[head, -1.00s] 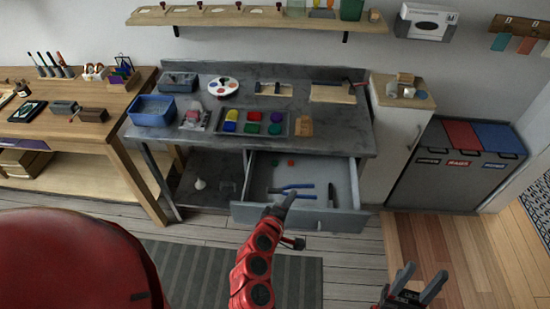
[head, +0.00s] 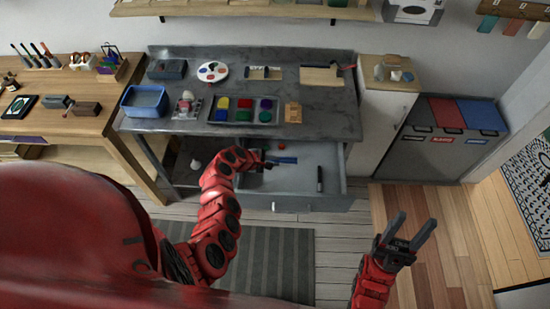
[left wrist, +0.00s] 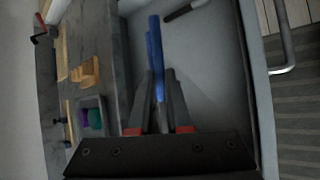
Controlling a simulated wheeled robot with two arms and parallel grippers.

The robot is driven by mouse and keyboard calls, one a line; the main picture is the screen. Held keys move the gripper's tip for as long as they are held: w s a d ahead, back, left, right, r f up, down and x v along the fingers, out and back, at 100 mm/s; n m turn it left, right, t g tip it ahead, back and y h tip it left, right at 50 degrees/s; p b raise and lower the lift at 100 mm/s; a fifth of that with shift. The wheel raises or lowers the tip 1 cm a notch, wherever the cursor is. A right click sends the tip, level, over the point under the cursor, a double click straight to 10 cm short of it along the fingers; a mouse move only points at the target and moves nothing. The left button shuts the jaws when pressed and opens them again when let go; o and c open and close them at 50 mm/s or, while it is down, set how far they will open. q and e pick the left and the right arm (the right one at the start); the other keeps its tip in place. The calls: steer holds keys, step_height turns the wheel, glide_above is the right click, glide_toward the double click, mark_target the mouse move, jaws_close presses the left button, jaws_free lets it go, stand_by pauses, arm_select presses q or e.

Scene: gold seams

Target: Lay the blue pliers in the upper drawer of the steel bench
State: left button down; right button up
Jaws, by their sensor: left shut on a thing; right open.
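The upper drawer (head: 300,203) of the steel bench (head: 325,118) is pulled open. My left gripper (head: 266,163) is over the drawer's back left part, shut on the blue pliers (head: 285,160). In the left wrist view, the blue handle (left wrist: 155,45) points away from between the fingers (left wrist: 160,108), with the grey drawer floor (left wrist: 215,60) behind it. Whether the pliers touch the floor I cannot tell. The pliers' jaw end is mostly hidden by the fingers. My right gripper (head: 408,236) is open and empty, in front of the bench to the right.
A dark, pen-like tool (head: 319,178) and a small red item (head: 282,146) lie in the drawer. The drawer floor's front and right are mostly clear. A white cabinet (head: 378,140) adjoins the right.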

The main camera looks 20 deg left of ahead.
arm_select(q)
steer(key=shift+w+f+b, duration=0.1)
steer(key=shift+f+b, duration=5.8)
steer(key=shift+f, duration=1.1)
steer(key=c, duration=0.8)
jaws_free()
steer(key=shift+r, duration=0.1)
steer(key=shift+s+a+r, duration=0.15)
steer(key=shift+s+r, duration=0.1)
steer(key=shift+r, duration=0.05)
steer(key=b+v, duration=0.3)
steer(key=v, duration=1.3)
steer(key=shift+s+a+r, duration=0.1)
steer(key=shift+s+a, duration=0.05)
steer(key=shift+s, duration=0.05)
